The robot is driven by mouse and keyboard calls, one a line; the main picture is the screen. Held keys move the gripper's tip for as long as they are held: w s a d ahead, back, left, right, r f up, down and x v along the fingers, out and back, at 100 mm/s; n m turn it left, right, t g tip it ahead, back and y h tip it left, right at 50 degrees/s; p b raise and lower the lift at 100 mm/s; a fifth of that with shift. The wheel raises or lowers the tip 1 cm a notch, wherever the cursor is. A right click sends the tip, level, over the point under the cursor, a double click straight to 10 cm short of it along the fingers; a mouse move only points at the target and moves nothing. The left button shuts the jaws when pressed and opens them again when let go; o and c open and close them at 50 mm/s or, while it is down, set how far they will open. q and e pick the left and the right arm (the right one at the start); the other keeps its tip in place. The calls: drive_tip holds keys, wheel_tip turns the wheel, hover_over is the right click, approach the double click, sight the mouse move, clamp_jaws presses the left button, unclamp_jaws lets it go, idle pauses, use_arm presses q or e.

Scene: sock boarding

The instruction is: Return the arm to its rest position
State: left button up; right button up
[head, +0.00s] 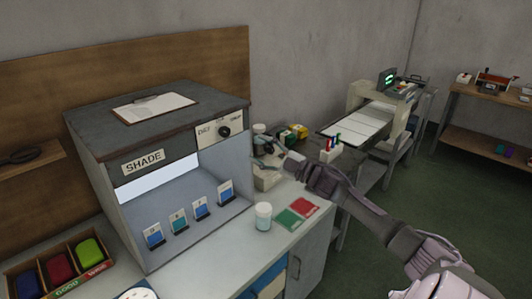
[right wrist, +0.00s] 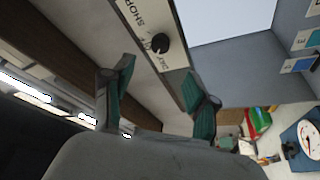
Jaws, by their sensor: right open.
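My right arm (head: 385,225) comes in from the lower right, reaching over the counter toward the shade box. My right gripper (head: 268,158) is beside the right side of the box, above the counter. In the right wrist view its two teal-padded fingers (right wrist: 162,72) are spread apart with nothing between them. The dark knob (right wrist: 160,43) on the box's front panel shows beyond the fingertips, apart from them. My left gripper is in neither view.
The shade box (head: 150,160) holds several blue and green cards. A marker holder (head: 330,150) and small items crowd the back. Green floor (head: 470,200) is open at right.

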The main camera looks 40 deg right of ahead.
drive_tip(key=shift+v, duration=0.75)
